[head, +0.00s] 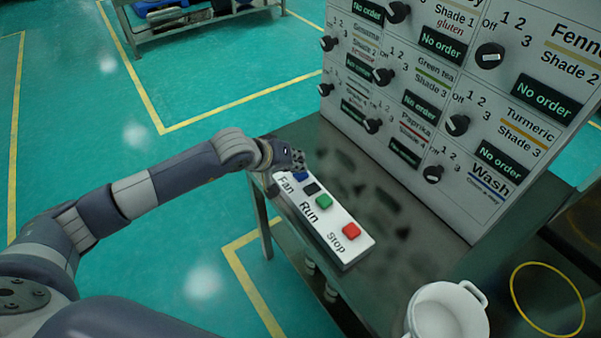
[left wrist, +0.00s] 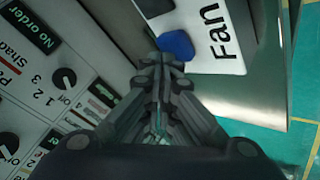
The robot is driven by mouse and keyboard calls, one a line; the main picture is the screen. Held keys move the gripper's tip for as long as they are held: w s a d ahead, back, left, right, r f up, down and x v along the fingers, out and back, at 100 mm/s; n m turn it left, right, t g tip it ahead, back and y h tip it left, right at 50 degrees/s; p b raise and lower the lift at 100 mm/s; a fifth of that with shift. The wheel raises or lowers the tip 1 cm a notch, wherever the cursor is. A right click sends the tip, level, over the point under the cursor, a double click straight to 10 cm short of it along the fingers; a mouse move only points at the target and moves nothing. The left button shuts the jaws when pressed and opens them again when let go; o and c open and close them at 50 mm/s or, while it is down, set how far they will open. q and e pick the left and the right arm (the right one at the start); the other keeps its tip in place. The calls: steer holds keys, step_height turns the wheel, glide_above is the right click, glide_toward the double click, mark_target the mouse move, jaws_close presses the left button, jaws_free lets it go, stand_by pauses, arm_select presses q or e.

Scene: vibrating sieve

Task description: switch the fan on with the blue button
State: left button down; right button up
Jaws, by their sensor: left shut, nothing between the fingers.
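The white button box (head: 318,226) lies on the dark metal table, with the labels Fan, Run and Stop. Its blue button (head: 301,176) at the Fan end is partly covered by my left gripper (head: 299,160) in the head view. In the left wrist view the blue button (left wrist: 176,45) shows just beyond the tips of my left gripper (left wrist: 162,62), beside the Fan label. The left gripper is shut and empty. I cannot tell whether its tips touch the button. My right gripper is in neither view.
A green button (head: 324,201), a small black part (head: 312,189) and a red button (head: 351,230) sit along the same box. A large panel with black knobs (head: 457,125) stands behind it. A white pot (head: 446,311) is at lower right.

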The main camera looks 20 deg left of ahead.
arm_select(q)
steer(key=shift+f+b, duration=0.35)
steer(key=shift+b, duration=0.05)
steer(key=shift+r, duration=0.15)
stand_by(0.5)
steer(key=shift+r+p, duration=0.3)
steer(key=shift+r, duration=0.5)
steer(key=shift+r+p, duration=1.05)
steer(key=shift+r, duration=1.5)
